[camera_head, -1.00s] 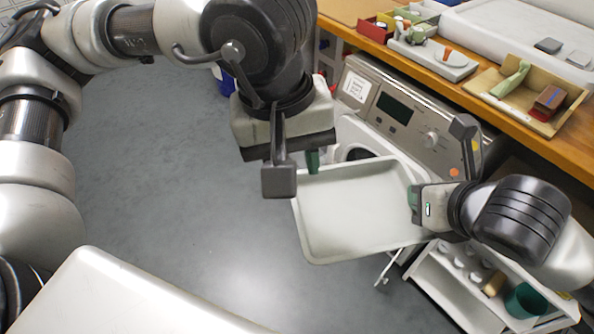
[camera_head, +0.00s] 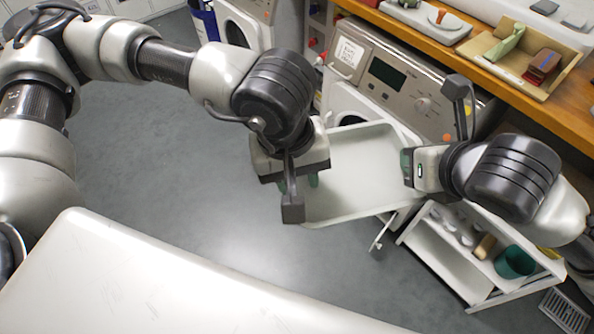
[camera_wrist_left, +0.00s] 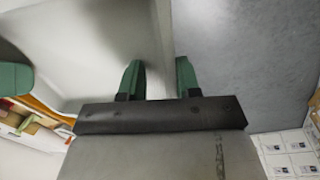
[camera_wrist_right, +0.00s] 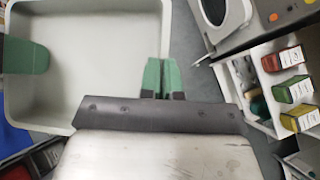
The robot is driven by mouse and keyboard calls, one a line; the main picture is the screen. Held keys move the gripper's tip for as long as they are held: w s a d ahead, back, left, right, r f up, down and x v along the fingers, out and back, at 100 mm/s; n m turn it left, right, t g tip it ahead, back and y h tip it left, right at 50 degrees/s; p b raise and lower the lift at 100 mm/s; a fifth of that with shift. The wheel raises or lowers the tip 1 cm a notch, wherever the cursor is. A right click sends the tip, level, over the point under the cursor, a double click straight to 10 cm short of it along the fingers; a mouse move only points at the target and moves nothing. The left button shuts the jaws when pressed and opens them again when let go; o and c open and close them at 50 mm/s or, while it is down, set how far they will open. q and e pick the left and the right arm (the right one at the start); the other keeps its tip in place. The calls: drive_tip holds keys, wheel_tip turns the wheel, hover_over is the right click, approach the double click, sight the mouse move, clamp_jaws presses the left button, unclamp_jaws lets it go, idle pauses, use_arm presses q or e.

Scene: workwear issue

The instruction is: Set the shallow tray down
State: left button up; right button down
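The shallow tray (camera_head: 360,175) is pale grey-green, empty, and held in the air above the floor, slightly tilted in the head view. My right gripper (camera_head: 408,168) is shut on its right wall; the right wrist view shows the green fingers (camera_wrist_right: 161,77) close together on that wall of the tray (camera_wrist_right: 100,50). My left gripper (camera_head: 298,184) is at the tray's left wall. In the left wrist view its fingers (camera_wrist_left: 158,78) stand apart, one over the tray (camera_wrist_left: 90,40) and one outside over the floor. The left wall is partly hidden in the head view.
A pale, scratched flat surface (camera_head: 150,285) fills the near left. A grey machine (camera_head: 395,85) stands behind the tray. A white trolley (camera_head: 440,260) holding a green cup (camera_head: 514,262) is at lower right. A wooden bench (camera_head: 470,60) with boxes is at the back right. Open floor lies left.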

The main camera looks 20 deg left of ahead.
use_arm(q)
clamp_jaws()
use_arm(e)
drive_tip(key=shift+r, duration=0.1)
use_arm(q)
drive_tip(key=shift+d, duration=0.1)
use_arm(e)
drive_tip(key=shift+a, duration=0.1)
drive_tip(key=c, duration=1.3)
unclamp_jaws()
